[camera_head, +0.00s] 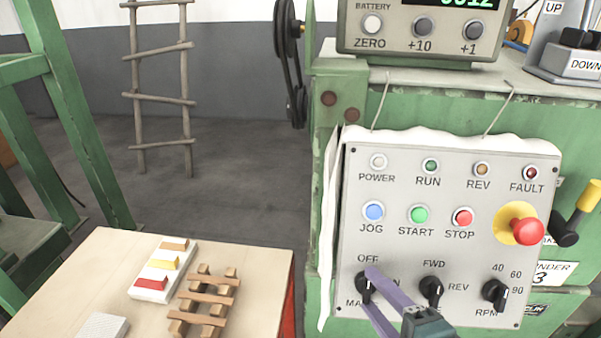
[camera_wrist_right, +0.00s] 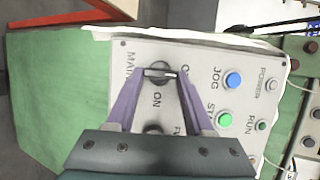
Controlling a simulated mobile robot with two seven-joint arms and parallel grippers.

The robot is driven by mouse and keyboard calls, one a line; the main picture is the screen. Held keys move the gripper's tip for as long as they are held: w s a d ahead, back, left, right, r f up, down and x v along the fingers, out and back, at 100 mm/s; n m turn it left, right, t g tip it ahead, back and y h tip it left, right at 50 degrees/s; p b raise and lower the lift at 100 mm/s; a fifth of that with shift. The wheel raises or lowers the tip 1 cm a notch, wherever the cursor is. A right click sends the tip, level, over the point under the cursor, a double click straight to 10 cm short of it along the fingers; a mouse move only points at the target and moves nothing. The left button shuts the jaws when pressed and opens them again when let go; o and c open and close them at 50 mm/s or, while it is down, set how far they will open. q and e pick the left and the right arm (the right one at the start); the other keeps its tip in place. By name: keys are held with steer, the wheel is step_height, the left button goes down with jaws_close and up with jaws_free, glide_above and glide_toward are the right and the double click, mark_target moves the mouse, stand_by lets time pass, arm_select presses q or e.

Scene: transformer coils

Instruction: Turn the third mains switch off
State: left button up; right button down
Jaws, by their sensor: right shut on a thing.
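The grey control panel (camera_head: 400,240) faces me on the green machine. Its mains switch (camera_head: 363,290) is a black rotary knob at the lower left, with OFF printed above it and ON to its right. My right gripper (camera_head: 368,287) is at this knob. In the right wrist view its two purple fingers (camera_wrist_right: 160,75) are shut on the mains switch, one on either side. The fingers partly hide the knob and the labels, so I cannot tell surely which way it points. My left gripper is not in view.
A FWD/REV knob (camera_head: 431,289) and an RPM knob (camera_head: 494,293) sit right of the mains switch. Above are the jog button (camera_head: 373,211), start (camera_head: 419,214), stop (camera_head: 462,217) and a red emergency button (camera_head: 527,231). A wooden table (camera_head: 110,265) with blocks stands left.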

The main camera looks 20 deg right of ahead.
steer(key=shift+c, duration=1.4)
jaws_free()
steer(key=p+v, duration=0.1)
steer(key=v, duration=0.9)
